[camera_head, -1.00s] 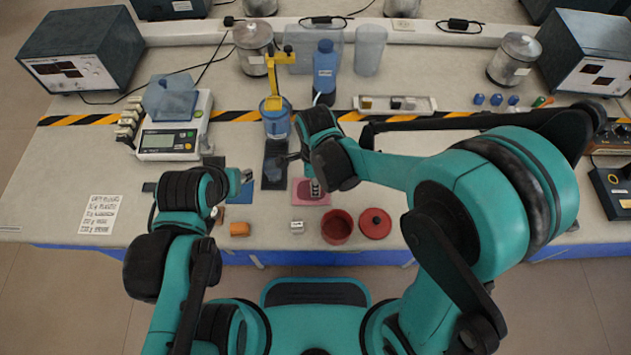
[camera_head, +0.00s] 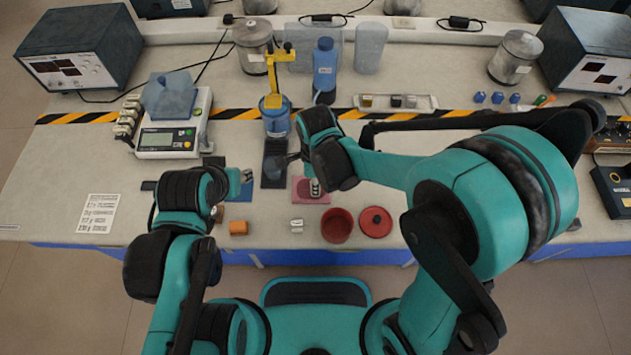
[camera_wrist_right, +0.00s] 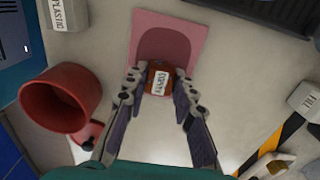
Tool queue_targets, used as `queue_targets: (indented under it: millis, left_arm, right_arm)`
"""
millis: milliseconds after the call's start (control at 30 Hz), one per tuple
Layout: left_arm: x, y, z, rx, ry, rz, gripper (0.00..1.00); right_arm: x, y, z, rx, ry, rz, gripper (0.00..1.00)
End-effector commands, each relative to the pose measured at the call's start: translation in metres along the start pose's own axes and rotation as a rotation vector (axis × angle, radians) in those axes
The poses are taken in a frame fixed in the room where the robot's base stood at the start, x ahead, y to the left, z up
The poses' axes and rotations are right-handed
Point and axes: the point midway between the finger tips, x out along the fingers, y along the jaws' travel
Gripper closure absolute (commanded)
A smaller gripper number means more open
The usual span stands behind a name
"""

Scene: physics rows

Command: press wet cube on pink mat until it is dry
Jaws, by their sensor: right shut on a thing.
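The pink mat (camera_head: 300,196) lies on the bench in front of the dark strip; in the right wrist view the pink mat (camera_wrist_right: 196,35) carries a darker patch. A copper-brown cube (camera_wrist_right: 159,80) with a white label reading COPPER is at the mat's near edge in that view; its label also shows in the head view (camera_head: 315,187). My right gripper (camera_wrist_right: 159,76) is shut on this cube, a finger on each side. Whether the cube touches the mat is hard to tell. My left gripper (camera_head: 246,178) is over a blue mat (camera_head: 238,194); its fingers are too small to read.
A white labelled cube (camera_head: 296,226), a red pot (camera_head: 337,228) and its red lid (camera_head: 376,223) stand near the front edge. An orange-brown piece (camera_head: 238,228) lies left of them. A scale (camera_head: 168,140) and blue bottle (camera_head: 325,70) stand further back.

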Motion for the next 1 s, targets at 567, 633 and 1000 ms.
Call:
queue_targets:
  millis: [567,633,1000]
  left_arm:
    - [0.001,0.000,0.001,0.000,0.000,0.000,0.63]
    - [0.000,0.000,0.000,0.000,0.000,0.000,0.63]
    - [-0.009,0.000,-0.006,0.000,0.000,0.000,0.63]
  right_arm:
    - [0.001,0.001,0.000,0.000,0.000,0.001,1.00]
    - [0.000,0.001,-0.001,0.000,0.000,0.001,1.00]
    - [-0.014,0.001,-0.006,0.000,0.000,0.001,1.00]
